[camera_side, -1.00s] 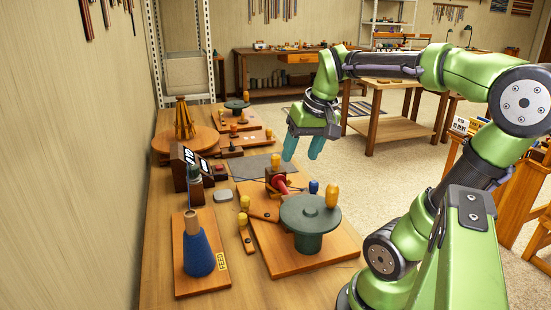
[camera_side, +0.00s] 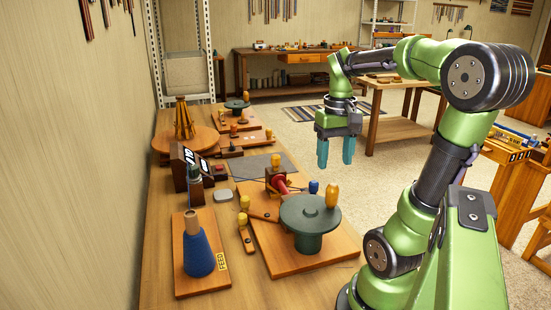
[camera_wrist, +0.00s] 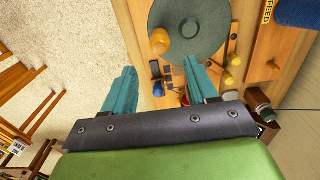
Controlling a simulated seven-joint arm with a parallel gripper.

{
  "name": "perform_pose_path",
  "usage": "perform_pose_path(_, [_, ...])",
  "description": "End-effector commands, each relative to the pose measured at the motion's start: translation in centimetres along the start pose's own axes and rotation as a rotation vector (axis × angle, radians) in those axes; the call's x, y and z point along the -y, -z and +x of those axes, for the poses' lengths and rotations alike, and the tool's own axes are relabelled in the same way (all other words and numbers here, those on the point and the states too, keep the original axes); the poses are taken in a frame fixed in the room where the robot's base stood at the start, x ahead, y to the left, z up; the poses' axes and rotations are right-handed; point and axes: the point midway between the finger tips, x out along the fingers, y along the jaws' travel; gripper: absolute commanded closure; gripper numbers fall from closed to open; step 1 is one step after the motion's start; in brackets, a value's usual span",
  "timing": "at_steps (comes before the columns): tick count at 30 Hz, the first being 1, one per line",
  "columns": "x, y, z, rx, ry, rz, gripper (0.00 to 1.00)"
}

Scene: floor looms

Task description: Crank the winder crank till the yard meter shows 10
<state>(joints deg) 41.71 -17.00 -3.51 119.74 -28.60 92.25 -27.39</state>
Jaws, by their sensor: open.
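The winder crank is a dark green disc (camera_side: 300,213) on a wooden board, with an upright yellow knob (camera_side: 331,196) at its right rim. The disc (camera_wrist: 200,25) and knob (camera_wrist: 159,42) also show in the wrist view, the knob ahead of my fingers. My gripper (camera_side: 336,153) hangs with its teal fingers pointing down, open and empty, above and beyond the disc. The open fingers show in the wrist view (camera_wrist: 162,88), apart from the knob. The yard meter (camera_side: 190,156) is a dark box with white number faces at the left; its digits are too small to read surely.
A blue yarn cone (camera_side: 198,254) stands on the FEED board at front left. A red spool (camera_side: 281,185), a blue knob (camera_side: 314,187) and small yellow pegs (camera_side: 244,202) are near the disc. Open floor (camera_side: 400,190) lies right of the bench.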

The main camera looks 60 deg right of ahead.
Motion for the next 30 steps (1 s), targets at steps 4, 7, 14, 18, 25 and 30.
perform_pose_path(4, [0.0, -0.1, 2.4, 0.005, 0.001, 0.001, 0.42])
perform_pose_path(7, [0.0, -0.1, 3.9, 0.005, 0.001, 0.001, 0.42])
perform_pose_path(14, [0.0, -0.1, 7.2, 0.003, 0.001, 0.001, 0.42])
perform_pose_path(18, [0.0, -0.1, 8.7, 0.004, 0.001, 0.001, 0.42])
perform_pose_path(25, [0.0, 0.0, 9.9, 0.001, 0.001, 0.002, 0.42])
perform_pose_path(30, [0.0, 0.0, 10.0, 0.000, 0.001, 0.002, 0.42])
